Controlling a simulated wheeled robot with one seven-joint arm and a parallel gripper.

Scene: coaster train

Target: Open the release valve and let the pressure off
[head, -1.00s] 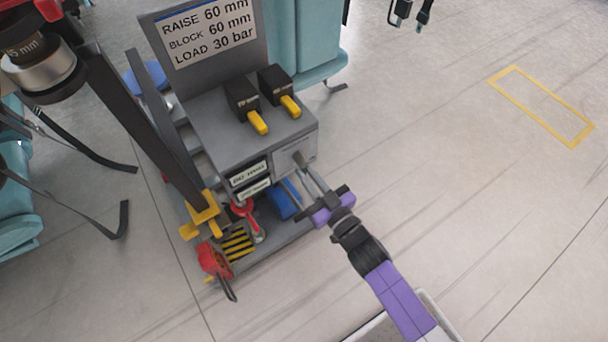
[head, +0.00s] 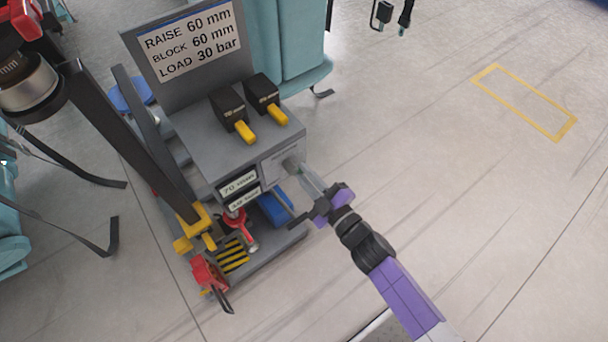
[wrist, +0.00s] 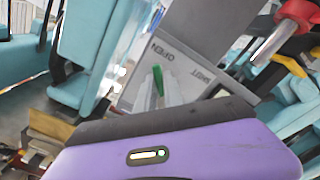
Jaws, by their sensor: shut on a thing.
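The release valve is on the right side face of a grey cart (head: 225,145). In the wrist view its green handle (wrist: 158,82) shows between my fingers, in front of a grey plate with OPEN on the left and SHUT on the right. My gripper (head: 301,174) reaches the valve from the lower right in the head view, and its fingers (wrist: 153,92) are shut on the handle. The fingers cover much of the valve, so I cannot tell its exact setting.
On the cart top are two black blocks with yellow levers (head: 244,131) and a sign (head: 195,40). A red jack-like part (head: 207,275) and a blue block (head: 275,208) sit low on the cart. The floor to the right is clear, with a yellow outline (head: 530,100).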

